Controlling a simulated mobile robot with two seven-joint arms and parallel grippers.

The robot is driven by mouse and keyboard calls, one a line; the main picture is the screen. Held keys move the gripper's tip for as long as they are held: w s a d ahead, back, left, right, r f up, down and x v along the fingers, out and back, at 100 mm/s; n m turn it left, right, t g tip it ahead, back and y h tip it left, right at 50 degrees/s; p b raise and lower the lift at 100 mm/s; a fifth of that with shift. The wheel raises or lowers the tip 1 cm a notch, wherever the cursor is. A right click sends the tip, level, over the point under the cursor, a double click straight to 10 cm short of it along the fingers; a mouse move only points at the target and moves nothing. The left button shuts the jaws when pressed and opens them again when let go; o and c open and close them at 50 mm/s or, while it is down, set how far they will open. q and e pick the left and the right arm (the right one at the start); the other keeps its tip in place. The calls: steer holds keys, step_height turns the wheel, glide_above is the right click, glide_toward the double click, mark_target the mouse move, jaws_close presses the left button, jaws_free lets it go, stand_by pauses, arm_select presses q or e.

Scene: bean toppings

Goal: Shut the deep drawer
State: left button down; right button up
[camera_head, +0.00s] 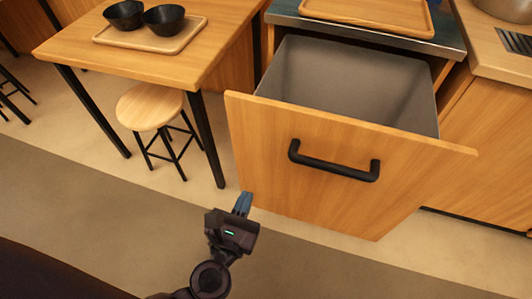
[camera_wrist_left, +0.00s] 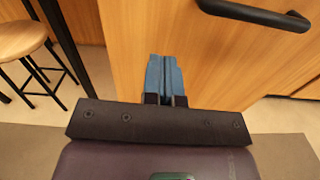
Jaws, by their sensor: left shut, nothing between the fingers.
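The deep drawer (camera_head: 310,170) stands pulled out from the counter, with a wooden front, a black bar handle (camera_head: 334,161) and a grey inside (camera_head: 350,80) that looks empty. My left gripper (camera_head: 243,203) is at the lower left part of the drawer front, below and left of the handle. In the left wrist view, its blue fingers (camera_wrist_left: 164,78) are together with nothing between them and point at the wooden front (camera_wrist_left: 215,65). I cannot tell whether they touch it. The handle (camera_wrist_left: 255,15) shows at the top right there. My right gripper is not in view.
A wooden table (camera_head: 150,60) with a tray (camera_head: 110,36) and two black bowls stands at the left. A round stool (camera_head: 149,107) is under its edge. A wooden board (camera_head: 375,14) lies on the counter above the drawer. The floor in front is clear.

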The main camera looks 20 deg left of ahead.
arm_select(q)
steer(key=p, duration=0.1)
glide_toward(269, 143)
steer(key=shift+n, duration=0.3)
steer(key=w, duration=0.6)
steer(key=shift+w+r, duration=0.1)
steer(key=shift+w, duration=0.65)
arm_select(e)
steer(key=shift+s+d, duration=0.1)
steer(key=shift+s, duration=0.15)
arm_select(q)
steer(key=shift+w, duration=0.15)
